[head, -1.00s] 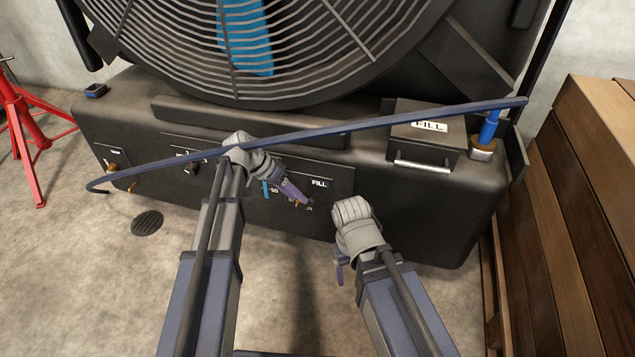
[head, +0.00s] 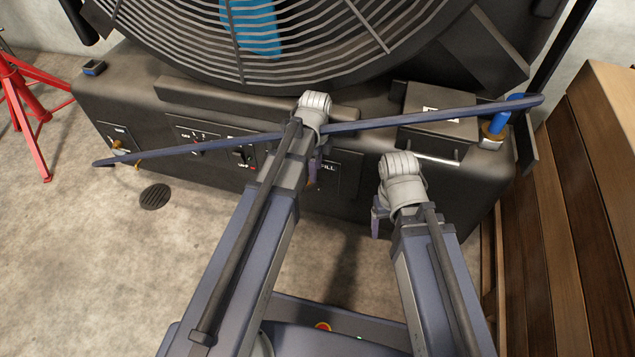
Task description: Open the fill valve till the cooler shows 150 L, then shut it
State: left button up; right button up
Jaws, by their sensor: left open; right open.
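The black cooler (head: 440,195) stands against the wall with a large fan grille. Its FILL panel (head: 347,175) is on the front face, right of centre. My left gripper (head: 314,172) hangs in front of the left part of this panel, open. A small brass-coloured bit beside its fingers may be the fill valve, but the gripper covers most of it. I cannot tell whether they touch. The level gauge is hidden behind my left arm, so I cannot read the litres. My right gripper (head: 377,216) is open and empty, right of the panel and apart from it.
A long dark blue bar or hose (head: 400,120) crosses the cooler's front. A lidded box (head: 440,132) and a blue fitting (head: 498,122) sit at upper right. Switch panels (head: 197,138) are left. A red stand (head: 25,105) and stacked timber (head: 590,200) flank the cooler.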

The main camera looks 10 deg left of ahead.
aim_at(316, 184)
pick_arm(q)
jog(key=shift+f+b, duration=3.7)
jog(key=shift+f, duration=0.1)
jog(key=shift+c, duration=0.2)
grip_shut()
